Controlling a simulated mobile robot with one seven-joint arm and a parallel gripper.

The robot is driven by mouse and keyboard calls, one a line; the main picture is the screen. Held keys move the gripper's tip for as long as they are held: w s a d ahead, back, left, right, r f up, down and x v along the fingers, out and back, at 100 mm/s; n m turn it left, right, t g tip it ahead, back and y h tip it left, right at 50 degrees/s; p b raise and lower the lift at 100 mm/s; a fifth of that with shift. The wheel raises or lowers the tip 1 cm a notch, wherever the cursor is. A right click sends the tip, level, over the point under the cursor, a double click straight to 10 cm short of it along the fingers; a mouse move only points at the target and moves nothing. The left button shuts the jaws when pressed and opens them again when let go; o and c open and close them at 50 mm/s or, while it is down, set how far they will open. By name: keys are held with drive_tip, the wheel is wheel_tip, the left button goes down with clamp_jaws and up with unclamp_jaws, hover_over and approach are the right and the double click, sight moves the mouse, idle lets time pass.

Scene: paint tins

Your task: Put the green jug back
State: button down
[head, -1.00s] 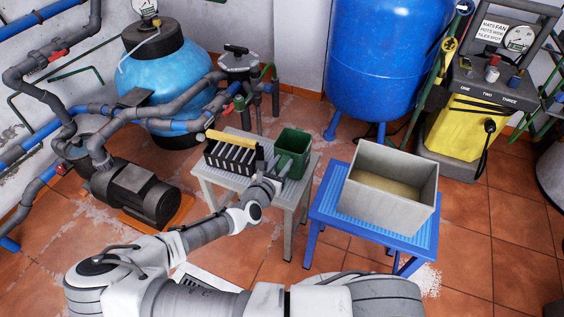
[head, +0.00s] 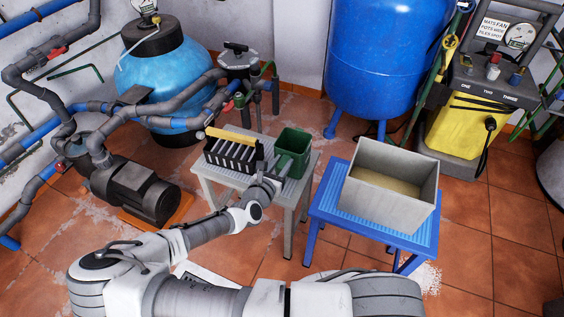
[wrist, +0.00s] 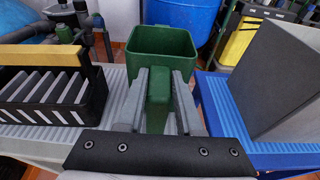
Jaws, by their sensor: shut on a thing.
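The green jug (head: 294,147) is a square, open-topped green container with a handle toward me. It is upright at the right end of the small grey table (head: 234,182), and I cannot tell whether its base touches the top. My gripper (wrist: 159,84) is shut on the handle of the jug, with one finger on each side. In the wrist view the jug (wrist: 162,45) is straight ahead, its upper inside visible and its bottom hidden. In the head view my gripper (head: 278,168) covers part of the jug's front.
A black slotted rack (head: 232,157) with a yellow bar stands left of the jug. To the right, a blue table (head: 330,208) holds a grey bin (head: 385,198) with sandy material inside. A gap separates the tables. A blue tank (head: 378,65) stands behind.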

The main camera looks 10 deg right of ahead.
drive_tip(key=shift+f, duration=0.2)
drive_tip(key=shift+c, duration=2.4)
unclamp_jaws()
drive_tip(key=p+v, duration=0.3)
drive_tip(key=v, duration=1.4)
drive_tip(key=shift+s+p, duration=0.2)
drive_tip(key=shift+p, duration=0.15)
drive_tip(key=shift+r, duration=0.1)
